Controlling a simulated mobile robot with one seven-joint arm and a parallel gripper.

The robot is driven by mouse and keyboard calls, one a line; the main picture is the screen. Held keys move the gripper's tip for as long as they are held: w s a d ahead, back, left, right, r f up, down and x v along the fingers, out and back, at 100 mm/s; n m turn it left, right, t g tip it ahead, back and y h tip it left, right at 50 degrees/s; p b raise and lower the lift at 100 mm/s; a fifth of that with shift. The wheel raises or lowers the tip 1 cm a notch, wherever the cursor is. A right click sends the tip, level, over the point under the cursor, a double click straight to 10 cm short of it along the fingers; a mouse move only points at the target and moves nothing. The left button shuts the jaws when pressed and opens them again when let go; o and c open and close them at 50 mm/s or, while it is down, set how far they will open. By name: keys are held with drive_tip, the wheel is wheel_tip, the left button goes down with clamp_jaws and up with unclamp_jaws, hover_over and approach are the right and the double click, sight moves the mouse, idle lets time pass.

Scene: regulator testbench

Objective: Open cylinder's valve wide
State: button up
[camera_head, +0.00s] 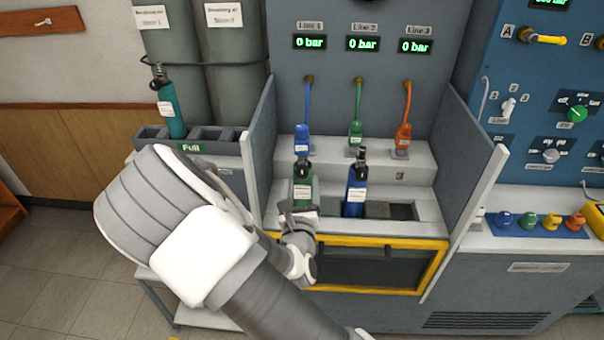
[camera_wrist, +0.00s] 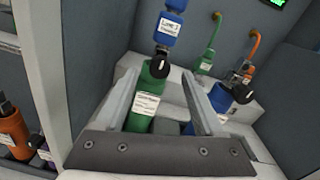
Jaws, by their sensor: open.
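A green cylinder (camera_head: 303,192) with a white label stands in the left slot of the bench step. Its black valve knob (camera_wrist: 159,68) is at its top, just below a blue regulator (camera_wrist: 172,24) labelled Line 1. A blue cylinder (camera_head: 356,196) with a black top (camera_head: 361,158) stands in the slot to the right. My gripper (camera_wrist: 160,86) is open, with one finger on each side of the green cylinder in the wrist view. In the head view my gripper (camera_head: 298,213) is in front of the green cylinder's lower part. I cannot tell whether the fingers touch it.
Side panels (camera_head: 262,150) flank the bench. Green (camera_head: 356,134) and orange (camera_head: 403,138) regulators hang on hoses, under displays reading 0 bar. A rack marked Full (camera_head: 215,149) holds a teal cylinder (camera_head: 170,108) at left. A yellow-framed drawer (camera_head: 435,272) is below.

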sight(302, 174)
drive_tip(key=shift+w, duration=2.4)
clamp_jaws()
